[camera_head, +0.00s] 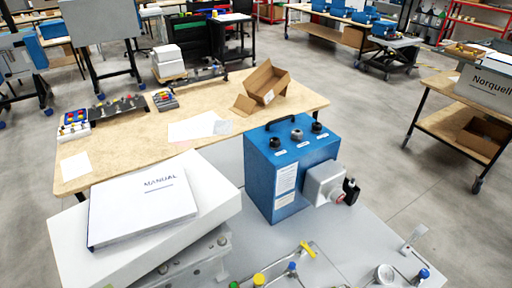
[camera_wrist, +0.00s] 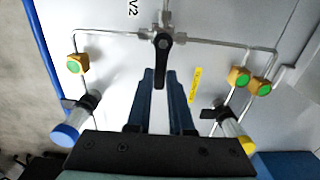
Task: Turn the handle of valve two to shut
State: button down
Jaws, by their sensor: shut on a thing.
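Valve two (camera_wrist: 165,17) is a metal fitting on thin pipes, beside the printed label "V2" (camera_wrist: 132,8) in the wrist view. Its black handle (camera_wrist: 163,45) points down the picture, at right angles to the pipe that runs left and right. My gripper (camera_wrist: 162,76) has its two dark blue fingers on either side of the handle's free end and is shut on it. The exact contact is hard to see. In the head view I cannot make out my gripper or the valve two handle.
Green-topped yellow fittings (camera_wrist: 78,64) sit on the side pipes. A blue-capped cylinder (camera_wrist: 75,120) and a yellow-capped one (camera_wrist: 236,134) flank my gripper. In the head view, a blue box (camera_head: 272,170) and a manual (camera_head: 145,205) stand near the panel.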

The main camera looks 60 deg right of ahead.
jog(key=c, duration=0.8)
grip_release()
jog(key=shift+r, duration=0.1)
notch_tip(320, 180, up, 13)
jog(key=shift+b, duration=0.4)
